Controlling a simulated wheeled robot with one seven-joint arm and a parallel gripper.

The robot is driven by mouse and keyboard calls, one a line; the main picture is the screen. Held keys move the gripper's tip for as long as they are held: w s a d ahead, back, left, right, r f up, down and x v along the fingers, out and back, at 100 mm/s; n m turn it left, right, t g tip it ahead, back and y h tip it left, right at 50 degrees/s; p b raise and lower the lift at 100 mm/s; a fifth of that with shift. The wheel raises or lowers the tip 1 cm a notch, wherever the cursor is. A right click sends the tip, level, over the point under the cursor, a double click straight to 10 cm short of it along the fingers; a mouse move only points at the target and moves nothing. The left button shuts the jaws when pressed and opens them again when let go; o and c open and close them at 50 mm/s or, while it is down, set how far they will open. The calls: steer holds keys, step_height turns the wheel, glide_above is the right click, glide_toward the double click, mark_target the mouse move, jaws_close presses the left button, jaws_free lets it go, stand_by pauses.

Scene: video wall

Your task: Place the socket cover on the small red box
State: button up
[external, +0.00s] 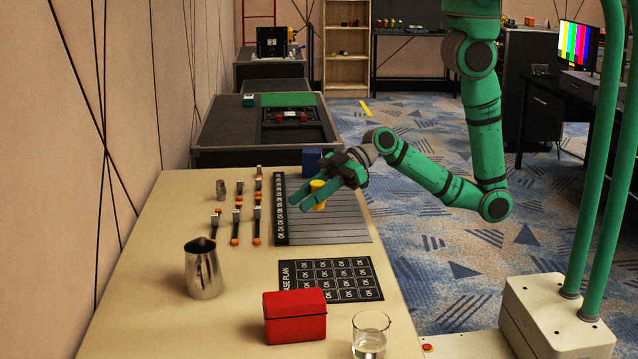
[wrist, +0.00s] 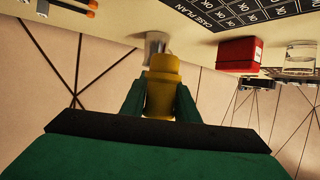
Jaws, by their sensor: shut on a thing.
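My gripper (external: 311,196) is shut on a yellow stepped cylinder (external: 318,189), which I take to be the socket cover. It holds the cover above the grey striped board. In the wrist view the socket cover (wrist: 163,88) sits between the two green fingers. The small red box (external: 295,318) stands at the front of the table, well apart from my gripper and nearer the camera. The red box (wrist: 239,54) also shows at the upper right of the wrist view. Its top looks bare in the external view.
A metal jug (external: 204,270) stands at the left and a glass of water (external: 370,336) close right of the red box. A black case plan sheet (external: 332,279) lies behind the box. Several orange-ended tools (external: 236,226) lie left of the striped board (external: 335,222). A blue block (external: 312,160) stands behind.

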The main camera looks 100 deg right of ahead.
steer(key=s+a+r+n+g+y, duration=0.2)
steer(key=a+r, duration=0.1)
steer(key=a, duration=0.5)
steer(key=s+a+r+n+g+y, duration=0.1)
steer(key=a+r+n+g+y, duration=0.15)
steer(key=a, duration=0.65)
steer(key=s+a+r+n+g+y, duration=0.1)
steer(key=s+a+r+n+g, duration=0.2)
steer(key=a, duration=0.5)
steer(key=t, duration=0.1)
glide_above(288, 306)
steer(key=f, duration=0.4)
steer(key=s+f, duration=0.1)
steer(key=f, duration=0.2)
steer(key=shift+d, duration=0.3)
steer(key=shift+w+a+f, duration=0.3)
steer(key=shift+w+f, duration=0.15)
steer(key=shift+f, duration=0.25)
steer(key=shift+a+f, duration=0.1)
steer(key=shift+f, duration=1.5)
steer(key=shift+f, duration=0.2)
steer(key=o, duration=1)
